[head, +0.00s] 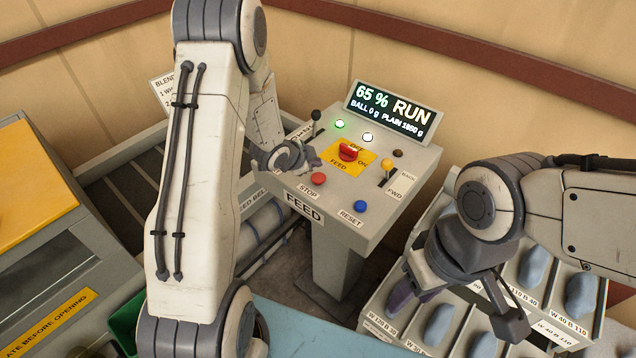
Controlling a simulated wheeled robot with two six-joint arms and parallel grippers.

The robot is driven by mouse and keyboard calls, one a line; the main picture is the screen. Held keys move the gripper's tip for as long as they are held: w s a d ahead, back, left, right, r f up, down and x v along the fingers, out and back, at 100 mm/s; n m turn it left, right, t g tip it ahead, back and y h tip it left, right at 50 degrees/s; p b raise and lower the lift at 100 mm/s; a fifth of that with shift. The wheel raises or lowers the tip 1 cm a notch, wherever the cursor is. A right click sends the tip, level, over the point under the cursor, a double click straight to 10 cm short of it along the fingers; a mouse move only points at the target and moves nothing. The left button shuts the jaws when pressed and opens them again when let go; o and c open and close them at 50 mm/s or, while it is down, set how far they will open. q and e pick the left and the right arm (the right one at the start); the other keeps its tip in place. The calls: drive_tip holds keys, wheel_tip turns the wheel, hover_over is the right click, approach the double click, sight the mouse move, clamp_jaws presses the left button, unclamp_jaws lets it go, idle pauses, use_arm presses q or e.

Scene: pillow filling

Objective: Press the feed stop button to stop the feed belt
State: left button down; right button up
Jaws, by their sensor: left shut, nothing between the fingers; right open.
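The feed control console (332,225) stands in the middle with a tilted top. Its red STOP button (318,179) sits at the top's front left, above the FEED label. My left gripper (309,160) is shut and empty, just behind the STOP button in the picture; I cannot tell its height above the panel. The button's face is uncovered. The display (392,111) reads 65 % RUN, BALL 0 g, PLAIN 1880 g. My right gripper (455,312) is open and empty over the rack at the lower right. The feed belt is mostly hidden behind my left arm.
A red switch (348,152) on a yellow plate lies close to my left gripper. A blue RESET button (361,207), a yellow-knobbed lever (387,164) and a black-knobbed lever (315,116) are also there. A rack (377,325) holds several blue-grey packs.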

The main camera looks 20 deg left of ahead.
sight(315, 179)
use_arm(q)
drive_tip(key=shift+f+b, duration=0.8)
drive_tip(key=shift+f, duration=0.55)
use_arm(e)
drive_tip(key=shift+f, duration=1.3)
use_arm(q)
drive_tip(key=shift+f+b, duration=0.35)
drive_tip(key=shift+b, duration=0.05)
use_arm(e)
drive_tip(key=shift+f, duration=0.4)
use_arm(q)
drive_tip(key=shift+f+b, duration=0.55)
use_arm(e)
drive_tip(key=shift+f, duration=0.55)
use_arm(q)
drive_tip(key=shift+r, duration=0.15)
use_arm(e)
drive_tip(key=shift+r, duration=0.15)
use_arm(q)
drive_tip(key=shift+r+p, duration=0.75)
drive_tip(key=shift+r, duration=0.1)
use_arm(e)
drive_tip(key=shift+r, duration=0.6)
use_arm(q)
wheel_tip(315, 179, up, 5)
drive_tip(key=p, duration=0.4)
use_arm(e)
wheel_tip(315, 179, up, 4)
